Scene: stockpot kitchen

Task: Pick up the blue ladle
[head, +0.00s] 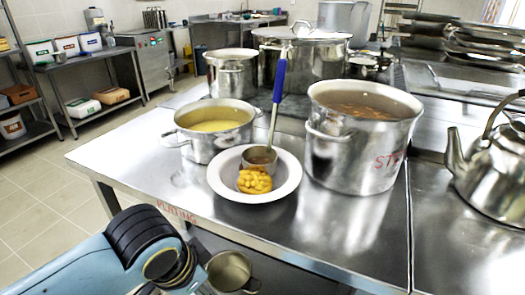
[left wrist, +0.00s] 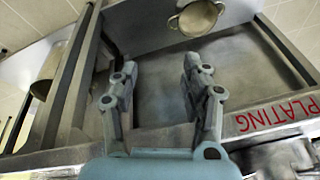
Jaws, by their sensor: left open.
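The blue ladle has a blue handle (head: 280,82) that stands up and leans slightly right. Its metal bowl (head: 259,157) rests in a white dish (head: 288,185) with yellow food (head: 255,181) in front of it. My left arm comes in at the lower left of the head view, in front of the table edge; its fingers are not clear there. In the left wrist view my left gripper (left wrist: 158,72) is open, with nothing between its fingers. The ladle cannot be made out in that view. My right gripper is in neither view.
The steel table (head: 130,160) carries a small pot of yellow soup (head: 200,145) left of the dish and a large stockpot (head: 352,160) close on the right. A kettle (head: 490,165) stands farther right. A pot (head: 230,272) sits below the table. The table's front left is clear.

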